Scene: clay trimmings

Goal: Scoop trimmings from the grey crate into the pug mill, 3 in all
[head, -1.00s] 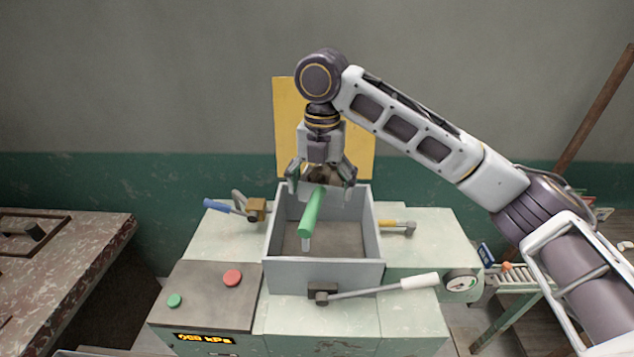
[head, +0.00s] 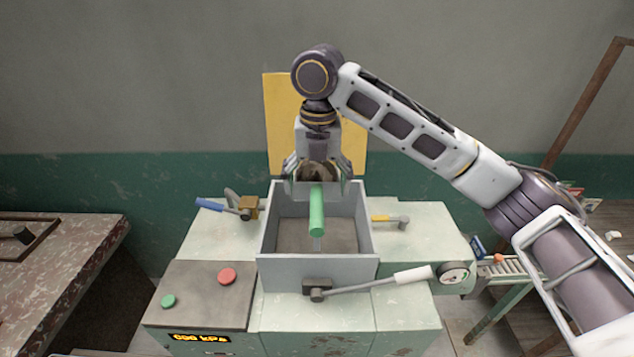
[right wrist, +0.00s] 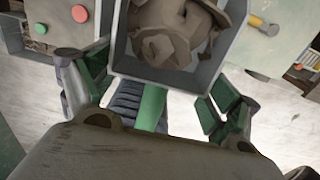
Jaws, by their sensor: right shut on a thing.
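The pug mill (head: 420,235) stands ahead, with an open grey hopper box (head: 316,272) on top. My right gripper (head: 318,186) is over the hopper's back edge, shut on the scoop's green handle (head: 317,210). The handle points toward me above the hopper and also shows in the right wrist view (right wrist: 152,108). A brown clump of trimmings (right wrist: 172,38) shows within grey walls there; I cannot tell whether it is in the scoop or hopper. In the head view the visible hopper floor looks bare.
A yellow panel (head: 280,120) stands behind. A panel with red (head: 227,276) and green buttons is at front left.

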